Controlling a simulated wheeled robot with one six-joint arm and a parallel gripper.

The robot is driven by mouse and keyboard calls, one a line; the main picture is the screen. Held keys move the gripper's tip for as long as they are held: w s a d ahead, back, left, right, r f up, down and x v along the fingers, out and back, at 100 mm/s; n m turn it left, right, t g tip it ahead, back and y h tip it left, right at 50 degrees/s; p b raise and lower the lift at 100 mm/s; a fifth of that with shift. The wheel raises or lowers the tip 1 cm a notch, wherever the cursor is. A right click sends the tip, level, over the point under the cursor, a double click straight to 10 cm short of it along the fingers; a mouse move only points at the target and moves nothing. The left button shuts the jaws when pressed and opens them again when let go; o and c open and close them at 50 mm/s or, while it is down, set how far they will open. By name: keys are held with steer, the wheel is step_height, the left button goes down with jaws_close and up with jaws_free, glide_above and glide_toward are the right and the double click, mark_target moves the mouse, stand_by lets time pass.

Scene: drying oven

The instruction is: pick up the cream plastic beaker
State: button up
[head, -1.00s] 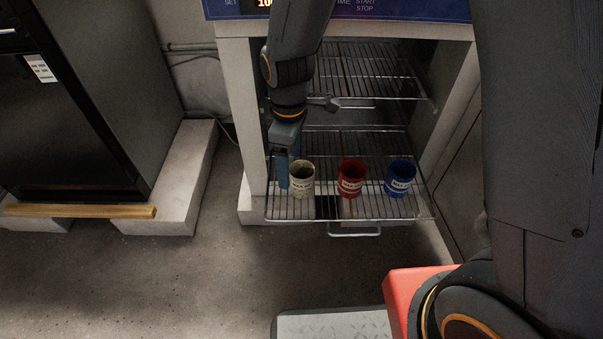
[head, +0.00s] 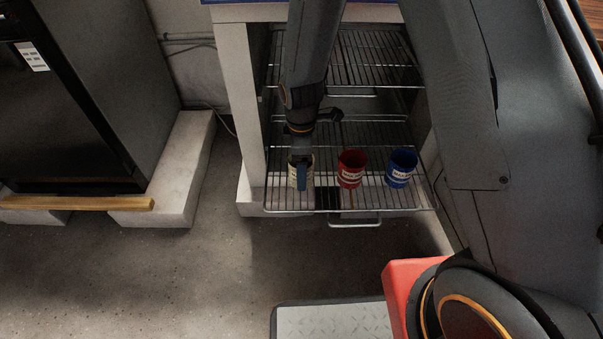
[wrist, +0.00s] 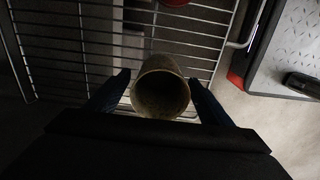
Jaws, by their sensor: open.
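The cream beaker (head: 293,174) stands upright on the pulled-out lower wire rack of the oven, at the left of a row of three. In the head view my gripper (head: 302,180) is in front of it and hides much of it. In the wrist view the beaker (wrist: 160,92) shows its open mouth between the two blue fingers of my gripper (wrist: 160,90). The fingers are open, one on each side, with a small gap visible at each.
A red beaker (head: 351,169) and a blue beaker (head: 401,168) stand to the right on the same lower rack (head: 330,206). An upper wire rack (head: 355,65) is above. The oven's left wall (head: 240,100) is close to my arm.

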steer(key=shift+f, duration=0.95)
steer(key=c, duration=1.1)
